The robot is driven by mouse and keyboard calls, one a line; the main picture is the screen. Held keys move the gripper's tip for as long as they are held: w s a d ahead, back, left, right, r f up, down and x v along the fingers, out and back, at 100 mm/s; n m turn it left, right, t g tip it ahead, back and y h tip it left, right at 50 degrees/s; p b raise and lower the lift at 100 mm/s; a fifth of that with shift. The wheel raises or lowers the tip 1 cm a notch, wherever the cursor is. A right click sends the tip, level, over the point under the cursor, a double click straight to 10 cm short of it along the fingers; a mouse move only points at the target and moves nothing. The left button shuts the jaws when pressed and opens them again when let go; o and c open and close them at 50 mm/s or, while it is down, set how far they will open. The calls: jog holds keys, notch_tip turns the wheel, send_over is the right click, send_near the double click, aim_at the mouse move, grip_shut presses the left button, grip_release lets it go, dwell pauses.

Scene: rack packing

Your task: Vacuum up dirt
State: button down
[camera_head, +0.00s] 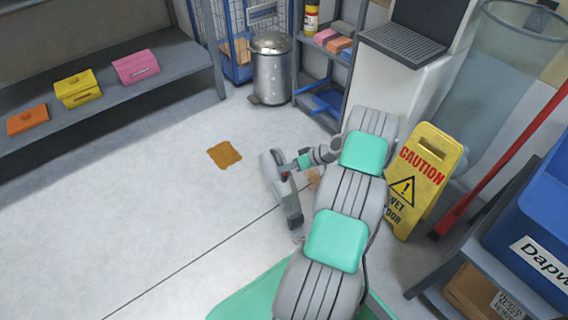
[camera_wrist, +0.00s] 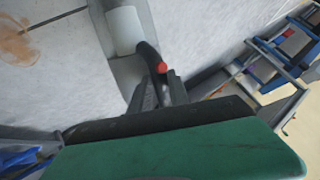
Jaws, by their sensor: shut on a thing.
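A grey handheld vacuum (camera_head: 289,200) is in my gripper (camera_head: 304,161), held over the floor in the middle of the head view. In the wrist view, my gripper (camera_wrist: 160,92) is shut on the vacuum (camera_wrist: 122,30), near its red button. A dark brown dirt patch (camera_head: 225,155) lies on the floor to the left of and beyond the vacuum. A fainter brown smear (camera_head: 314,177) shows between the vacuum and my arm, partly hidden by the arm. A light brown stain also shows at the wrist view's left edge (camera_wrist: 16,44). I cannot tell whether the vacuum's nozzle touches the floor.
A yellow caution sign (camera_head: 422,180) stands right of my arm, with a red-handled tool (camera_head: 500,165) beyond it. A metal bin (camera_head: 271,68) and a shelf (camera_head: 325,60) stand at the back. A grey shelf (camera_head: 120,90) with small boxes is at left. Open floor lies left.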

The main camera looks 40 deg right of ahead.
jog(key=shift+s+p, duration=2.9)
jog(key=shift+s, duration=2.25)
jog(key=shift+w+a+b, duration=0.75)
jog(key=shift+w, duration=1.1)
jog(key=shift+w+a+b, duration=0.7)
jog(key=shift+w+a, duration=0.05)
jog(key=shift+w, duration=1.15)
jog(key=shift+w+a+b, duration=0.75)
jog(key=shift+w, duration=1.1)
notch_tip(320, 180, up, 7)
jog(key=p, duration=0.4)
